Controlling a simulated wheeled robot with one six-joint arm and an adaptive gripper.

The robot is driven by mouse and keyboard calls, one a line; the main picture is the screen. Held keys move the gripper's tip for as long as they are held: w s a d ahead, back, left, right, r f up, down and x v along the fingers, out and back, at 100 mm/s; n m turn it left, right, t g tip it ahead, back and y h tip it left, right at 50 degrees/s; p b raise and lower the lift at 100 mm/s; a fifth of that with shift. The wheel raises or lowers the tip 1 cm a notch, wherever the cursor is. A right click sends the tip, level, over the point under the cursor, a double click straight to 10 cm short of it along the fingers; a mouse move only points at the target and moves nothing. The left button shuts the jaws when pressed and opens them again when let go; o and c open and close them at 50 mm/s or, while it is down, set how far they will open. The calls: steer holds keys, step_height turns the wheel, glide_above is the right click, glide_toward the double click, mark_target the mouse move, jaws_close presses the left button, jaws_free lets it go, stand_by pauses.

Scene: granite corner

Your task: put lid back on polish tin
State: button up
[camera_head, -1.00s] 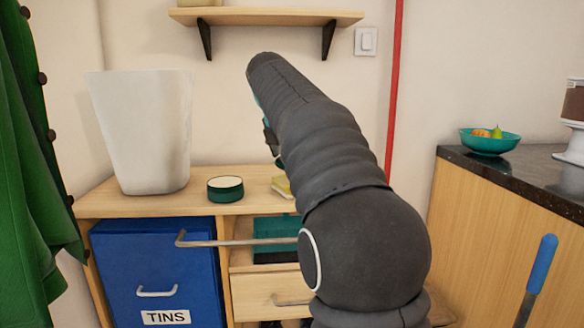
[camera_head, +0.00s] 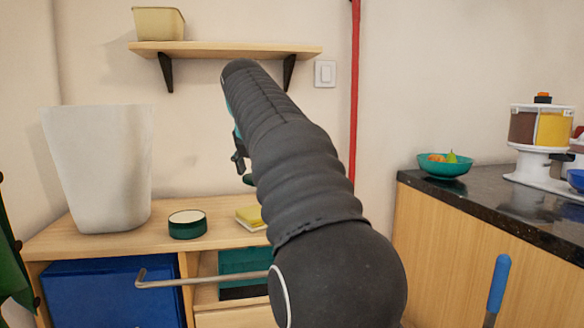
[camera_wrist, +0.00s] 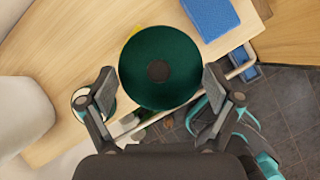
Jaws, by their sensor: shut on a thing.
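The polish tin (camera_head: 187,226) is a round dark green tin with a pale open top. It stands upright on the wooden cabinet top. My gripper (camera_wrist: 159,76) is shut on the lid, a round dark green disc (camera_wrist: 158,90) with a dark spot in its middle. In the head view my gripper (camera_head: 239,157) is above the cabinet top and to the right of the tin, mostly hidden by my arm. Only a green sliver of the lid (camera_head: 248,179) shows there.
A tall white bin (camera_head: 100,165) stands left of the tin. A yellow sponge-like block (camera_head: 250,217) lies to its right. A shelf (camera_head: 225,49) with a cream container (camera_head: 159,23) is above. A dark counter (camera_head: 480,195) with a teal fruit bowl (camera_head: 445,165) is at the right.

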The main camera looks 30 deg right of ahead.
mark_target(188, 215)
steer(key=w+a+n, duration=0.1)
steer(key=w+a, duration=0.1)
steer(key=a, duration=0.3)
steer(key=w+a+f+n, duration=0.1)
steer(key=w+a, duration=0.1)
steer(key=a, duration=0.4)
steer(key=w+a+n+y, duration=0.1)
steer(key=w+a, duration=0.2)
steer(key=a, duration=0.2)
steer(key=shift+a+f+n+t, duration=0.15)
steer(key=shift+f+n+t, duration=0.2)
steer(key=shift+n+t, duration=0.05)
steer(key=shift+a+r, duration=0.1)
steer(key=shift+r, duration=0.4)
steer(key=shift+s+d+f, duration=0.1)
steer(key=shift+d+f, duration=0.15)
steer(key=shift+f, duration=0.8)
steer(key=shift+f+b, duration=1.15)
steer(key=shift+f, duration=1)
steer(key=shift+p, duration=0.7)
steer(key=shift+f+p, duration=0.2)
steer(key=shift+p, duration=0.25)
